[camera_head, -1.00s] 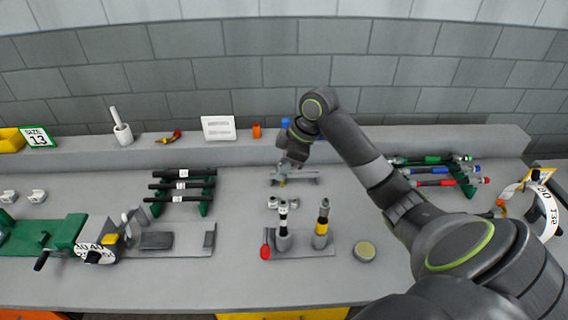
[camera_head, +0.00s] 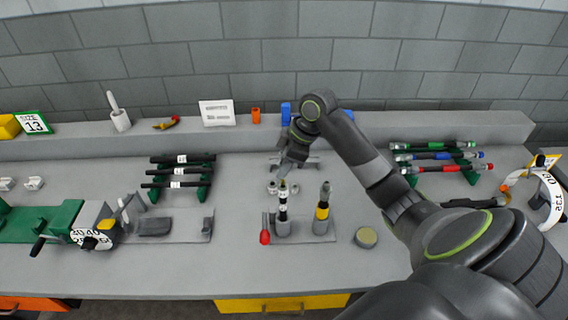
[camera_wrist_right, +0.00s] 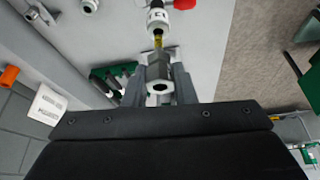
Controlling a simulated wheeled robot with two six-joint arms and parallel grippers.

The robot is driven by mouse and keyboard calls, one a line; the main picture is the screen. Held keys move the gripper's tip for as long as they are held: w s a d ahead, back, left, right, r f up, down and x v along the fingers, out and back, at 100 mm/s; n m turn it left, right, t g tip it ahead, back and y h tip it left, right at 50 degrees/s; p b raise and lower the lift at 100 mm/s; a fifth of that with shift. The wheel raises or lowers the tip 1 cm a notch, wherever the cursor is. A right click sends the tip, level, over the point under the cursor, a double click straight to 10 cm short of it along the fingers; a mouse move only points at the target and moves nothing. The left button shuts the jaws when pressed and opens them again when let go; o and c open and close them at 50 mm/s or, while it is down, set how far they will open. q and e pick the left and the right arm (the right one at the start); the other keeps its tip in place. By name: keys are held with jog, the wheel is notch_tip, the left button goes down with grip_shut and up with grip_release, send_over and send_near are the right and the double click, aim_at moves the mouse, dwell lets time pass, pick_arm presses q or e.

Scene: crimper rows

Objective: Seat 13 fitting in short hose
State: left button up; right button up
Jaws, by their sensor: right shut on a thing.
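My right gripper (camera_head: 285,166) is above the left post of the small bench stand. In the right wrist view its fingers (camera_wrist_right: 160,84) are shut on a grey hex fitting (camera_wrist_right: 160,67) with a brass tail. The short black hose with white bands (camera_head: 282,206) stands upright in the left post. In the wrist view the hose end (camera_wrist_right: 157,17) is right in front of the brass tail (camera_wrist_right: 158,41), roughly in line. My left gripper is out of view.
A yellow-banded hose (camera_head: 322,212) stands upright beside it, with a red-knobbed lever (camera_head: 265,237) at left and a round tin (camera_head: 366,237) at right. Black hoses (camera_head: 180,171) lie on a green rack at left; finished coloured hoses (camera_head: 435,157) lie at right.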

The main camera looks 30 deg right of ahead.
jog(key=shift+p, duration=0.45)
dwell(0.7)
jog(key=shift+p, duration=0.3)
jog(key=shift+p, duration=0.35)
dwell(0.5)
jog(key=shift+f+b, duration=1.1)
jog(key=shift+f, duration=1.1)
jog(key=o, duration=1.1)
jog(key=b+v, duration=0.3)
jog(key=v, duration=1.4)
jog(key=shift+d+r+b, duration=0.1)
jog(key=shift+r+b, duration=0.05)
jog(key=shift+b, duration=0.15)
